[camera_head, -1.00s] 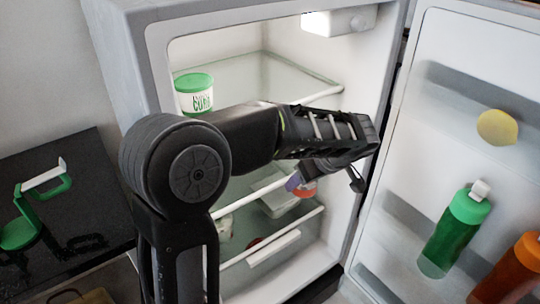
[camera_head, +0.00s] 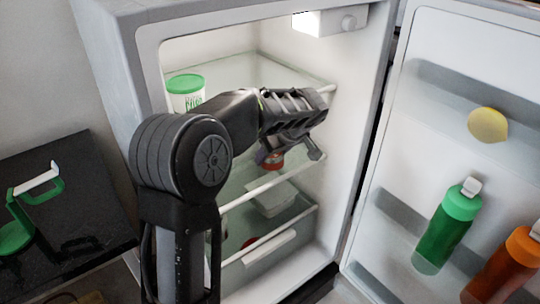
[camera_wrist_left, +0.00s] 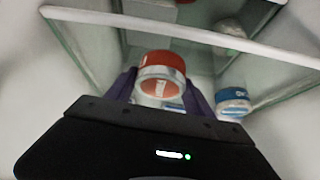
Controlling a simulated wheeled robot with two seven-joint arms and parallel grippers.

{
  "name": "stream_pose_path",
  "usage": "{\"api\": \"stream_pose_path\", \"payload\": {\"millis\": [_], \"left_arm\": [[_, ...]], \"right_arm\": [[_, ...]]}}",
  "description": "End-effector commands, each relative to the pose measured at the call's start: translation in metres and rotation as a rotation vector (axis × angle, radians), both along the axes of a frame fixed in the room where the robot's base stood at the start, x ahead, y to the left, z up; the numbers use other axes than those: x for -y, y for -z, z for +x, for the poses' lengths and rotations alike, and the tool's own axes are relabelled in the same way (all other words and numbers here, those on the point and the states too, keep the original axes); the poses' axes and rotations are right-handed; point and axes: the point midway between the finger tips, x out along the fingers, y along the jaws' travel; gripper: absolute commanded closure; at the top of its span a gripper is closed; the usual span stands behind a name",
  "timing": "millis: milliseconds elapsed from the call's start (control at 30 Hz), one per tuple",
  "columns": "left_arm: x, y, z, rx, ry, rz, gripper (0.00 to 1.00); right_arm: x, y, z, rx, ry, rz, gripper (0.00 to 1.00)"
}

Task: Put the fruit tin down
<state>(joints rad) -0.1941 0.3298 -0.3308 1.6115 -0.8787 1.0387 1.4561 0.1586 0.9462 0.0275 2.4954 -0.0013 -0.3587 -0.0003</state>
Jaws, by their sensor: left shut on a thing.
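The fruit tin (camera_head: 272,162) is a small round tin with a red-orange lid; it is inside the open fridge, largely hidden under my left arm in the head view. In the left wrist view the tin (camera_wrist_left: 162,72) stands between the two purple fingers of my left gripper (camera_wrist_left: 163,88), which is shut on it. In the head view the left gripper (camera_head: 264,156) is mostly covered by its own wrist. I cannot tell whether the tin touches a shelf. My right gripper is not in view.
A green-lidded tub (camera_head: 186,92) stands on the upper glass shelf (camera_head: 232,75). A white container (camera_head: 272,197) sits lower down. A blue-and-white tin (camera_wrist_left: 233,102) is right of the fruit tin. The open door holds a lemon (camera_head: 488,125), a green bottle (camera_head: 447,232) and an orange bottle (camera_head: 503,270).

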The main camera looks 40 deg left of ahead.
Motion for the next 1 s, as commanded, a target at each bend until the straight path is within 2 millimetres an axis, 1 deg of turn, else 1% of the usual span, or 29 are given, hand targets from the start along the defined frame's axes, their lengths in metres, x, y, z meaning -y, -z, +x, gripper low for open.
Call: {"api": "stream_pose_path", "payload": {"millis": [33,67,100,167,433,567,600,833,1000], "left_arm": [[-0.010,-0.001,0.003,0.001,-0.003,0.002,0.90],[-0.014,-0.001,0.005,0.001,-0.003,0.002,0.90],[-0.011,0.009,0.004,-0.002,0.001,0.001,0.90],[-0.011,0.014,0.004,-0.002,0.003,0.001,0.90],[-0.011,0.014,0.005,0.002,0.001,0.000,0.90],[-0.011,0.018,0.004,0.002,0.001,0.000,0.90],[-0.011,0.017,0.004,0.000,0.001,0.000,0.36],[-0.011,0.017,0.004,0.000,0.001,0.000,0.17],[-0.011,0.017,0.004,0.000,0.001,0.000,0.17]], "right_arm": [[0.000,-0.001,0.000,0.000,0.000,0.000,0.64],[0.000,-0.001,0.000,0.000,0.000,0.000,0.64],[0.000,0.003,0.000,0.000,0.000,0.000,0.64],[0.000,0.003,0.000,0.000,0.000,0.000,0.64],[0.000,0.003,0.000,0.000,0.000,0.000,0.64],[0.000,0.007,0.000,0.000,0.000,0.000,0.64],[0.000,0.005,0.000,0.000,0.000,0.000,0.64],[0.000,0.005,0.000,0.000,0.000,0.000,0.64],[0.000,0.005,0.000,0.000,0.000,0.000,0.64]]}}
